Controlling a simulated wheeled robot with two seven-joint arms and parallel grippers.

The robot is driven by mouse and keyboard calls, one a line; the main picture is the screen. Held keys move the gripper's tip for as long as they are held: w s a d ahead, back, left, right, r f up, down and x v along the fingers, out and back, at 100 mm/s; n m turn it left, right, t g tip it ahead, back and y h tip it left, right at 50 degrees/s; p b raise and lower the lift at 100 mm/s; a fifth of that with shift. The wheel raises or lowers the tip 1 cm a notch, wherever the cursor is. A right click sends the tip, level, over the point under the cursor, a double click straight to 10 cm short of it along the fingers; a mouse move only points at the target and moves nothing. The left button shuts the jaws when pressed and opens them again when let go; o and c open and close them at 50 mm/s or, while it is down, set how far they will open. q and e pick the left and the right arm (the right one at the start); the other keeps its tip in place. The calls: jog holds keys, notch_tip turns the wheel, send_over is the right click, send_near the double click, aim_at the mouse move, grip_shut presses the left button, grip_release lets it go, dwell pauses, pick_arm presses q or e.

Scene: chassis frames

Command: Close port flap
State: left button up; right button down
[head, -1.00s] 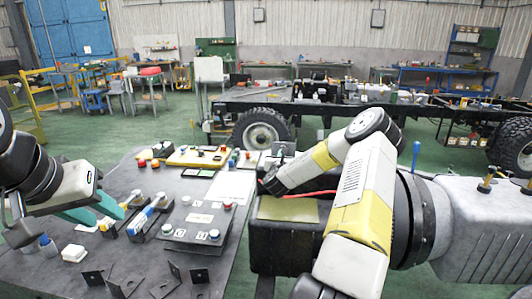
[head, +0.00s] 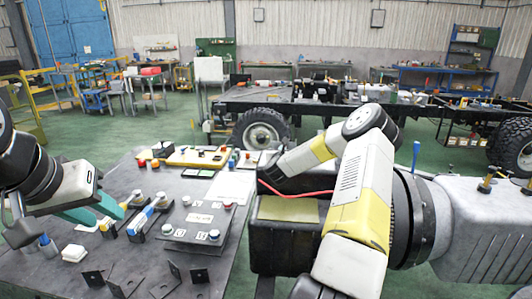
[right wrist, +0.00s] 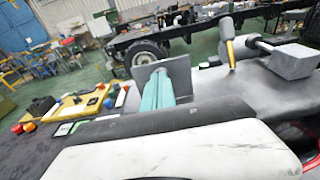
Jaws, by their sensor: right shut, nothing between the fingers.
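A grey square plate, which looks like the port flap (right wrist: 179,70), stands raised on a grey surface in the right wrist view. My right gripper (right wrist: 158,84) has its teal fingers together and empty, overlapping the plate's left part in the picture. I cannot tell whether they touch it. The port opening is not visible. In the head view the right fingers and the flap are hidden behind my right arm. My left gripper (head: 97,211) is open and empty above the left side of the dark table, far from the flap.
The dark table (head: 55,275) holds a control box (head: 198,219), blue-and-white tools, black brackets and a yellow tray (head: 190,158). A black box (head: 285,245) with a red cable (head: 290,190) stands under my right arm. A truck chassis (head: 310,105) is behind, with green floor between.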

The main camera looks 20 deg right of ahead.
jog(key=w+r+g, duration=0.1)
jog(key=w+d+r+g+y, duration=0.1)
jog(key=g, duration=0.1)
jog(key=shift+w+y, duration=0.3)
jog(key=shift+w+d, duration=0.2)
jog(key=shift+w+d+r, duration=0.1)
jog(key=shift+w+d, duration=0.15)
jog(key=shift+w, duration=0.25)
jog(key=shift+w+d+r, duration=0.1)
jog(key=shift+w+d, duration=0.15)
jog(key=shift+w, duration=0.25)
jog(key=w, duration=0.1)
jog(key=w+d, duration=0.1)
jog(key=w, duration=0.1)
jog(key=shift+w+d+f, duration=0.3)
jog(key=shift+d, duration=0.05)
jog(key=shift+x, duration=1.05)
jog(key=shift+f+x, duration=0.25)
jog(key=shift+x, duration=0.9)
jog(key=shift+f, duration=0.1)
jog(key=shift+s, duration=0.1)
